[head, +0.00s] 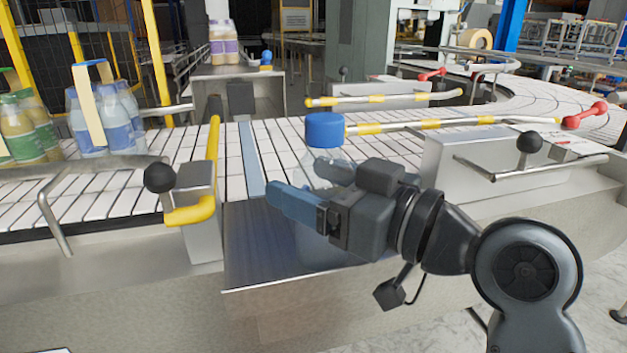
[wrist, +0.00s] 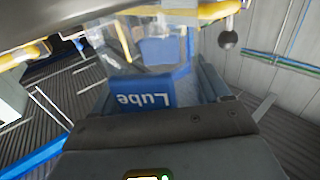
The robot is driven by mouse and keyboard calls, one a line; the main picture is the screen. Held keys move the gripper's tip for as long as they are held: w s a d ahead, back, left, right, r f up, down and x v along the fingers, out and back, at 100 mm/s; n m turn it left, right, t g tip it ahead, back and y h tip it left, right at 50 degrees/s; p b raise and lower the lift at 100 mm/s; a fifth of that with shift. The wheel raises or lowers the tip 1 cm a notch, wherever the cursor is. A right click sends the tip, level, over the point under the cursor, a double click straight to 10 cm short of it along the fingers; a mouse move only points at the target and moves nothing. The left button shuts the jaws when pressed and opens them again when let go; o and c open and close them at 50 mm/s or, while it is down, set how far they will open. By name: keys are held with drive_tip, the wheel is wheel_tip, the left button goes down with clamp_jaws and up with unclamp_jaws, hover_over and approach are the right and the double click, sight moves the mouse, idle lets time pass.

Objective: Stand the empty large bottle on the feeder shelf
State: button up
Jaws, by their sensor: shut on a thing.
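The large bottle (head: 325,165) is clear with a blue cap and stands about upright in the head view. In the wrist view its blue label (wrist: 155,92) reads "Lube" upside down. My gripper (head: 305,200) is shut on the bottle, with a finger on each side of it in the wrist view (wrist: 155,100). The metal feeder shelf (head: 285,250) is at the front edge of the conveyor, below my gripper. My gripper hides the bottle's lower part, so I cannot tell whether its base touches the shelf.
A white slatted conveyor (head: 85,205) runs behind the shelf. A yellow rail (head: 213,150) and a post with a black knob (head: 160,178) stand left of the shelf. A metal housing (head: 470,170) is at the right. Packs of filled bottles (head: 118,130) stand on the left.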

drive_tip(key=shift+f, duration=0.2)
drive_tip(key=o, duration=1)
drive_tip(key=shift+r, duration=0.1)
